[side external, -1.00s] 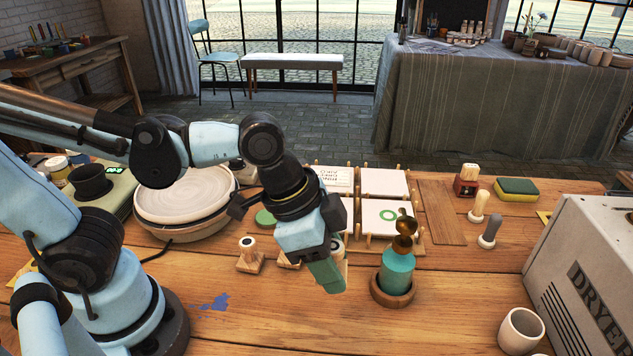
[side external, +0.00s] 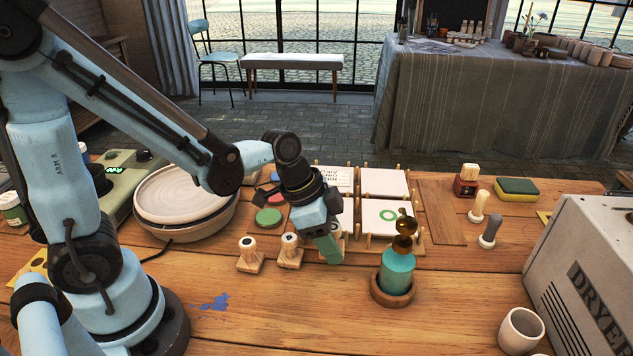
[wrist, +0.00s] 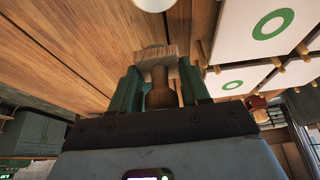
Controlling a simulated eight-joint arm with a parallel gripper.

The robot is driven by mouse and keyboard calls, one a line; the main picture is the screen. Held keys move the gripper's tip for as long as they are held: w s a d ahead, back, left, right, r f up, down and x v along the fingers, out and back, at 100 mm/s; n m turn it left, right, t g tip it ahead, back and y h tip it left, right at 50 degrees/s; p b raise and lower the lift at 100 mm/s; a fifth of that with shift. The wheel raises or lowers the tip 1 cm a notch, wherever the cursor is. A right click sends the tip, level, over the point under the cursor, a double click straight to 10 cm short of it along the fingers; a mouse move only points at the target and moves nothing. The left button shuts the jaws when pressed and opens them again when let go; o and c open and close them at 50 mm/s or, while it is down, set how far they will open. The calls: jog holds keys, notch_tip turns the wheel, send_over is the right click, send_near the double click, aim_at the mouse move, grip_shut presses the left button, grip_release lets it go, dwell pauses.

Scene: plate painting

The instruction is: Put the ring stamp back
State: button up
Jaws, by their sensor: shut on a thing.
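My gripper (side external: 331,252) is shut on a wooden stamp, seen in the wrist view as a pale block (wrist: 156,54) with a darker rounded handle (wrist: 161,92) between the green fingers. In the side view the fingers hide most of it, and I cannot tell whether it touches the table. Its printing face is not visible. Two other wooden stamps (side external: 249,257) (side external: 290,251) stand upright to the left of my gripper. A tile with a green ring (side external: 371,217) lies in the rack to the right, also seen in the wrist view (wrist: 268,24).
A teal bottle (side external: 397,272) stands in a wooden dish close to the right of my gripper. Pegged rack tiles (side external: 384,183) lie behind. The potter's wheel (side external: 184,195) is at left, the dryer (side external: 594,279) and a white cup (side external: 520,331) at right.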

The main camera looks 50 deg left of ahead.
jog(key=shift+f, duration=2.05)
jog(key=o, duration=0.6)
jog(key=shift+f, duration=0.15)
jog(key=s+a+r+n, duration=0.1)
jog(key=a+r, duration=0.1)
jog(key=r, duration=0.2)
jog(key=s+a+r+n+t+y, duration=0.1)
jog(key=a+r+n, duration=0.1)
jog(key=r, duration=0.2)
jog(key=s+a+r+n+t+y, duration=0.1)
jog(key=s+r+n, duration=0.1)
jog(key=r, duration=0.2)
jog(key=shift+s+a+r, duration=0.1)
jog(key=shift+a+r, duration=0.05)
jog(key=shift+a, duration=0.25)
jog(key=a+n+t, duration=0.1)
jog(key=n, duration=0.1)
jog(key=r+n+y, duration=0.1)
jog(key=n, duration=0.1)
jog(key=shift+s+a+t, duration=0.1)
jog(key=shift+a+t, duration=0.25)
jog(key=shift+t, duration=0.05)
